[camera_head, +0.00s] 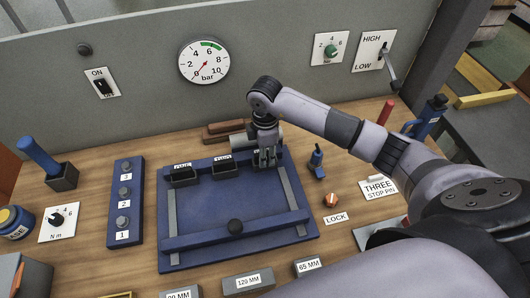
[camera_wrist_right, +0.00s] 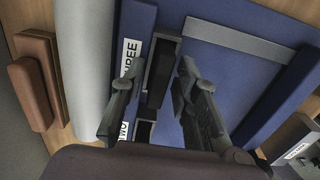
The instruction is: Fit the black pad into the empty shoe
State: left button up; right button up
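The blue fixture (camera_head: 215,205) lies on the bench with a row of dark shoes along its far edge. The shoe labelled ONE (camera_head: 183,179) and the shoe labelled TWO (camera_head: 226,169) stand left of my right gripper (camera_head: 267,160). That gripper points down at the fixture's far right corner, by the label THREE, which shows in the wrist view (camera_wrist_right: 130,58). There its fingers are apart on either side of a dark narrow piece (camera_wrist_right: 160,75). I cannot tell whether this piece is the black pad or the shoe, nor which shoe is empty. My left gripper is not visible.
Brown blocks (camera_head: 222,130) and a grey cylinder (camera_head: 243,142) lie behind the fixture. A small blue tool (camera_head: 317,160) and an orange LOCK knob (camera_head: 330,200) stand to its right. A blue button block (camera_head: 124,205) stands left. Grey blocks (camera_head: 248,283) line the front.

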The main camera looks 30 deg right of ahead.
jog(key=shift+o, duration=0.2)
jog(key=shift+r, duration=0.15)
notch_tip(320, 180, up, 12)
jog(key=b, duration=0.2)
jog(key=shift+b, duration=0.4)
